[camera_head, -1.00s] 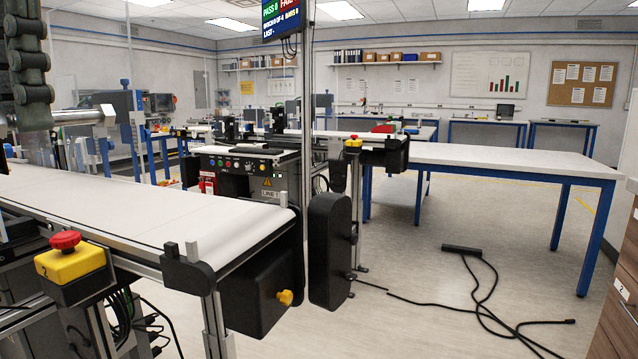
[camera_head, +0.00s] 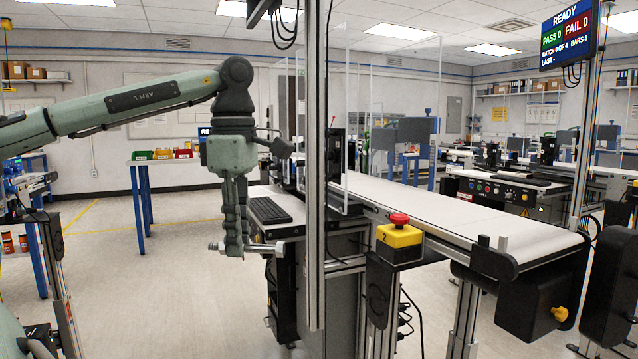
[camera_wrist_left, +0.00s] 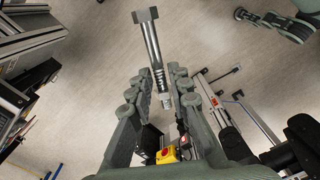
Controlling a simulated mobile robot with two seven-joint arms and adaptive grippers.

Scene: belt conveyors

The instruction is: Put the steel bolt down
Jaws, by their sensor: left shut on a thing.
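The steel bolt (camera_head: 268,248) has a shiny shank and lies roughly level in the fingers of my left gripper (camera_head: 238,248). The gripper points down and is shut on it. In the head view the bolt hangs in front of the conveyor's left end, with floor showing behind. In the left wrist view the bolt (camera_wrist_left: 152,45) runs lengthwise, its head at the top and its threaded end between the fingers (camera_wrist_left: 163,92).
A white belt conveyor (camera_head: 450,212) runs to the right, with a yellow-and-red stop button (camera_head: 400,238) at its near side. A metal post (camera_head: 316,180) stands close to my left gripper's right. A keyboard (camera_head: 268,210) lies behind. Coloured bins (camera_head: 163,154) stand on a far table.

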